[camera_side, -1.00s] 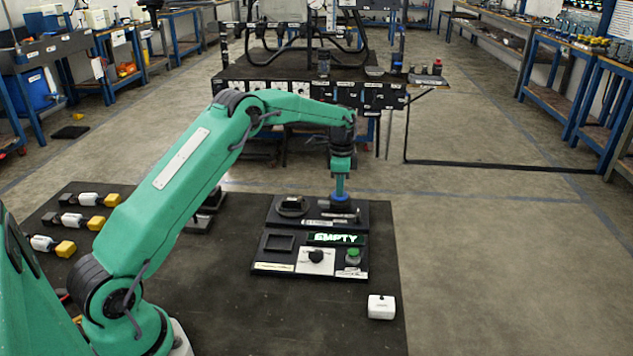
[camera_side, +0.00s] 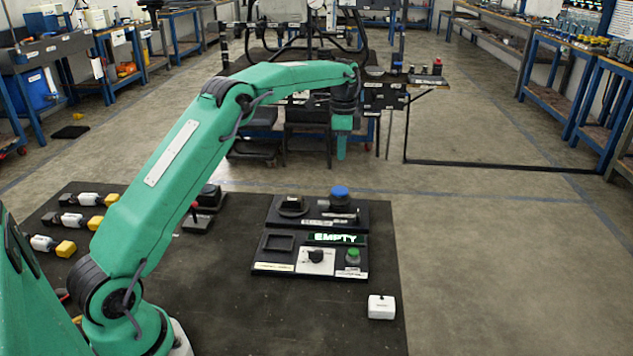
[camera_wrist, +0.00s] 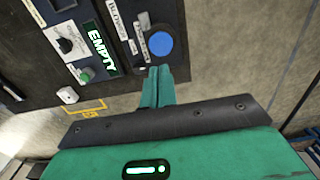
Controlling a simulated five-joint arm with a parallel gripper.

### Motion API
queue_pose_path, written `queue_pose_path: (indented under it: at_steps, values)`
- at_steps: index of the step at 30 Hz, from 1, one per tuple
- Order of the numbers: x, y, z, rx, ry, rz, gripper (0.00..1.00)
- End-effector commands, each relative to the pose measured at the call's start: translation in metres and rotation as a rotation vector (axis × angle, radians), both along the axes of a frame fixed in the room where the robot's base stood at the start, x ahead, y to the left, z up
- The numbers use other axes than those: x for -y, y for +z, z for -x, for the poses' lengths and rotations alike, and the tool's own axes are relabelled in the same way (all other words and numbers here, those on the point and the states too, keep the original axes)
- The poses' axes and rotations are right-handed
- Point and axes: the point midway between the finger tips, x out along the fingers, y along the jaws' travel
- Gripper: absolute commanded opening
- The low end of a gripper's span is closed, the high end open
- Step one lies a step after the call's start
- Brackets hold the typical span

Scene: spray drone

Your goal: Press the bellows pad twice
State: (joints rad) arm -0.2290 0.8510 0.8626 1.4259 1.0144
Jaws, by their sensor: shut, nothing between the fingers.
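The bellows pad (camera_side: 339,192) is a round blue-topped part on the back right of the black control panel (camera_side: 262,259). It also shows in the wrist view as a blue disc (camera_wrist: 159,43). My gripper (camera_side: 341,155) is above the pad with a clear gap below it. In the wrist view its green fingers (camera_wrist: 160,72) are together with nothing between them, just below the pad in the picture. A lit sign (camera_side: 336,239) on the panel reads EMPTY in white on green.
The panel also has a green button (camera_side: 353,255), a black knob (camera_side: 316,256) and a square recess (camera_side: 279,243). A white block (camera_side: 381,307) lies to the front right. A red-tipped lever (camera_side: 195,214) and several white-and-yellow pieces (camera_side: 88,199) are to the left.

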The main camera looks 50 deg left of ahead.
Motion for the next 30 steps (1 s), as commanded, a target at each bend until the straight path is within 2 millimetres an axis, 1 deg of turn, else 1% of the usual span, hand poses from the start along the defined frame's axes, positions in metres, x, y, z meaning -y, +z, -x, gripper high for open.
queue_pose_path:
  at_steps: [1, 3, 9, 30]
  values:
    - [0.000, 0.007, -0.001, 0.004, 0.000, -0.001, 0.00]
    - [0.000, 0.014, -0.001, 0.001, 0.000, 0.000, 0.00]
    - [0.000, 0.025, 0.000, 0.001, 0.000, 0.000, 0.00]
    - [0.000, 0.026, 0.000, 0.001, 0.000, -0.001, 0.00]
